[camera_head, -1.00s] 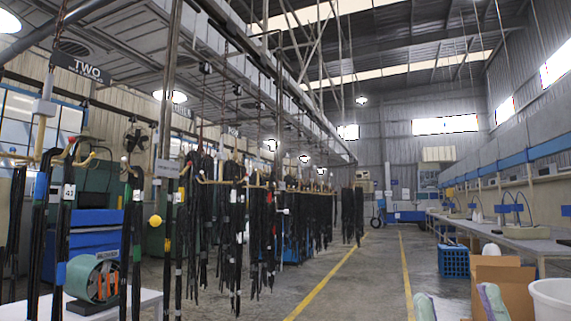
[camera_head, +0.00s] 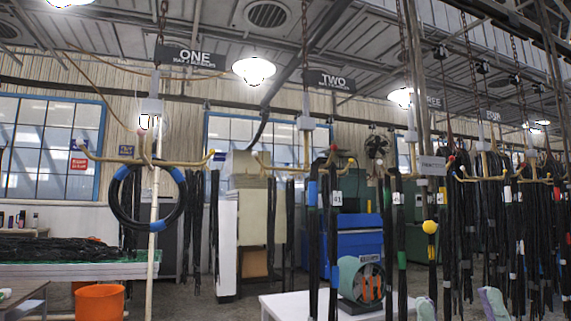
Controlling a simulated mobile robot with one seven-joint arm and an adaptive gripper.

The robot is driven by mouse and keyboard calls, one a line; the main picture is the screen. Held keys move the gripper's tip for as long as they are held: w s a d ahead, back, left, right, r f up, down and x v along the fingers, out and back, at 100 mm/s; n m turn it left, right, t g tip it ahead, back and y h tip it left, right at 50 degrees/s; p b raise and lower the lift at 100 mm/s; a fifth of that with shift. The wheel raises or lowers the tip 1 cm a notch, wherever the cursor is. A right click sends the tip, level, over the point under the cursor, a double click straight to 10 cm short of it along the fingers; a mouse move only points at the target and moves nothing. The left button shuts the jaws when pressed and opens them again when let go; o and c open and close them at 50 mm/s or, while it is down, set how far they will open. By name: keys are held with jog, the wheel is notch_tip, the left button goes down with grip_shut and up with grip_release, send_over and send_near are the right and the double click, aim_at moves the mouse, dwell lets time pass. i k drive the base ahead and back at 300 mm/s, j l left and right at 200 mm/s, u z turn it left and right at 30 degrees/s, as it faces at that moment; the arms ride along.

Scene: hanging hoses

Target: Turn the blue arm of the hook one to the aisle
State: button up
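The sign reading ONE (camera_head: 190,57) hangs at the upper left, with a white box (camera_head: 151,107) on a chain beside it. Below it is hook one (camera_head: 192,163), a pale yellow hanger with arms spreading left and right. I cannot make out which arm is blue. A coiled black hose (camera_head: 114,205) with blue bands hangs at its middle. My gripper is not in view.
Hook two's sign (camera_head: 329,81) hangs to the right, with long black hoses (camera_head: 313,245) below. An orange bucket (camera_head: 100,302) and a hose-laden bench (camera_head: 100,270) are at lower left.

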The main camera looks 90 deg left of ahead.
aim_at(149, 140)
jog(key=u, duration=3.4)
